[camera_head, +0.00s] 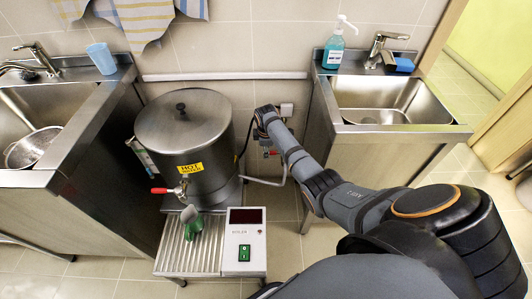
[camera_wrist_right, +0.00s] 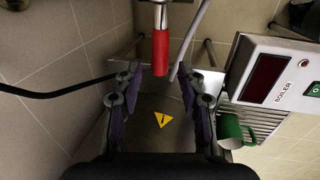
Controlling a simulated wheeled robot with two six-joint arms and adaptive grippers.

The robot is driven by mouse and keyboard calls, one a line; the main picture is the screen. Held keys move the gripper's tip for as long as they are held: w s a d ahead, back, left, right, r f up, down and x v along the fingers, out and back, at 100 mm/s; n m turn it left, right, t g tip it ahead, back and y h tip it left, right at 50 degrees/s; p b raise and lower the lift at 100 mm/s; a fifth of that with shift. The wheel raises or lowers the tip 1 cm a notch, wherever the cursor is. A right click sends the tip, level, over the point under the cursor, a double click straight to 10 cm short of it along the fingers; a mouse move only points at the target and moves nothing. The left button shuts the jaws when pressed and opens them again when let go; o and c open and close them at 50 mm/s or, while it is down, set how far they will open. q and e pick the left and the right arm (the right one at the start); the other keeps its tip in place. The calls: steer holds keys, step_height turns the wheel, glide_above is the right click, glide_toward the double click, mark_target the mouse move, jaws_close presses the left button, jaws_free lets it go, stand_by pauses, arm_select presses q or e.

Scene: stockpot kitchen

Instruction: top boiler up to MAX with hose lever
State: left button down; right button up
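The steel boiler (camera_head: 205,155) stands lidded at the centre of the head view, with a yellow HOT label. A narrow strip, perhaps a level gauge (camera_head: 143,157), is on its left side; its marks are too small to read. A red lever (camera_wrist_right: 160,53) on a metal fitting lies ahead of my right gripper (camera_wrist_right: 158,78) in the wrist view. The fingers are open on either side, short of most of the lever. In the head view my right gripper (camera_head: 266,135) is by the wall, right of the boiler. My left gripper is not in view.
A boiler tap (camera_head: 160,190) with a red handle is above a slatted tray (camera_head: 205,257). A green cup (camera_head: 193,222) is on the tray beside the control box (camera_head: 246,222) with its green switch. Sinks flank the boiler: left (camera_head: 75,105) and right (camera_head: 400,131).

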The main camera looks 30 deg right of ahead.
steer(key=shift+w+f, duration=0.15)
steer(key=shift+f, duration=0.4)
steer(key=shift+c, duration=0.4)
jaws_close()
